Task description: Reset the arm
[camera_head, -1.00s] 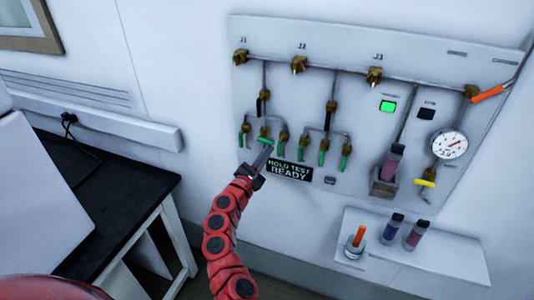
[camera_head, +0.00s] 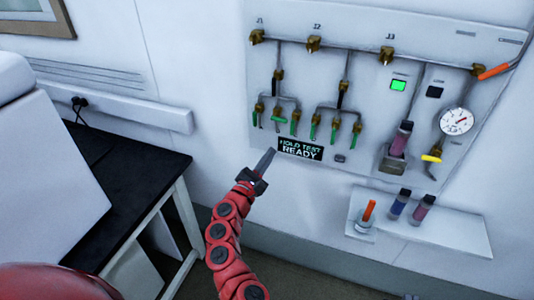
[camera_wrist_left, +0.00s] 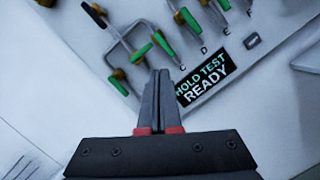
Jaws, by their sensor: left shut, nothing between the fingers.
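My left arm is red and comes up from the bottom of the head view. My left gripper (camera_head: 269,156) is shut and empty, a little below and left of the display reading "HOLD TEST READY" (camera_head: 300,150). In the left wrist view the gripper's fingertips (camera_wrist_left: 158,72) are together, with the display (camera_wrist_left: 203,78) just to their right. The wall panel (camera_head: 440,65) carries several green-handled valves (camera_head: 279,118) above the gripper; some also show in the left wrist view (camera_wrist_left: 142,54). I see no contact between gripper and valves.
A gauge (camera_head: 456,121), a yellow handle (camera_head: 431,158) and a lit green indicator (camera_head: 398,85) are at the panel's right. A shelf (camera_head: 455,232) below holds two vials (camera_head: 400,203) and an orange-topped item (camera_head: 367,211). A black-topped bench (camera_head: 140,185) stands left.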

